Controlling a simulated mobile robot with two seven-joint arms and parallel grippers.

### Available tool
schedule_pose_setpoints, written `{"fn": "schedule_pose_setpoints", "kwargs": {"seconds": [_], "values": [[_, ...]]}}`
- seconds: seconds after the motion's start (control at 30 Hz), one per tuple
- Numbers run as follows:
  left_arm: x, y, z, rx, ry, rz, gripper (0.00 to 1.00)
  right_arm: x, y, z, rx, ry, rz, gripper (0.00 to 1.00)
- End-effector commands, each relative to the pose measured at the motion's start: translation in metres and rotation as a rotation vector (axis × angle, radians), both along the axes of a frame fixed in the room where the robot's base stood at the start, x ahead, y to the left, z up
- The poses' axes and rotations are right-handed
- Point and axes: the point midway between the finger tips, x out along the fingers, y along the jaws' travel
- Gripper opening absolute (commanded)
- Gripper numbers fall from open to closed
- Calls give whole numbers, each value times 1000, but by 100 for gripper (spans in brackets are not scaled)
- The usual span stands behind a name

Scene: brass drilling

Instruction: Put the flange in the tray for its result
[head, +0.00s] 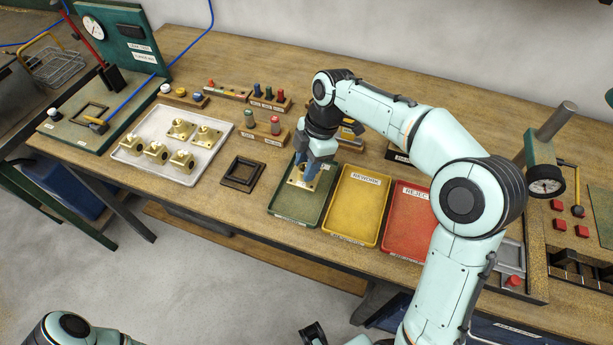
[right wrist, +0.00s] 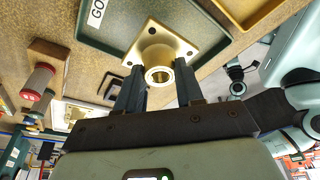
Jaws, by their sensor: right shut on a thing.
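My right gripper (head: 307,172) is shut on a brass flange (head: 303,182) with a square holed plate and a round hub. It holds the flange over the green tray (head: 286,213). In the right wrist view the flange (right wrist: 160,50) sits between the two dark fingers, hub toward the camera. The green tray (right wrist: 118,22) lies behind it, its label partly hidden, reading "GO". I cannot tell whether the flange touches the tray floor. The yellow REWORK tray (head: 355,207) and red REJECT tray (head: 406,222) stand to its right. My left gripper (head: 313,334) shows only in part at the bottom edge.
A pale tray (head: 128,147) with several brass flanges is at the left, beside a dark square frame (head: 243,174). Small racks of coloured pins (head: 264,131) stand behind. A gauge stand (head: 543,165) is at the right. A green test station (head: 90,112) is at far left.

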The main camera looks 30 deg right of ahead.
Motion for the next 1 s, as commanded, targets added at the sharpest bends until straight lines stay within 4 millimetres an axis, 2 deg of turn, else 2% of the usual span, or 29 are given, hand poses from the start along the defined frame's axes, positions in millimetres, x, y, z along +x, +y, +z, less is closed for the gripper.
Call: {"fn": "schedule_pose_setpoints", "kwargs": {"seconds": [0.13,0.3,0.4,0.8,0.83,0.9,1.0], "values": [[0,0,-2,0,0,0,53,0,0,-10,1,-2,0,0],[-2,0,-5,0,2,0,53,0,0,-36,1,-1,0,0],[-2,0,-6,0,2,0,53,0,0,-44,1,-2,0,0],[-3,0,-8,0,3,0,53,0,0,-48,0,-3,0,0],[-3,0,-8,0,3,0,53,0,0,-49,0,-1,0,43],[-3,0,-8,0,3,0,53,0,0,-49,0,-1,0,62],[-3,0,-8,0,3,0,53,0,0,-49,0,-1,0,62]]}}
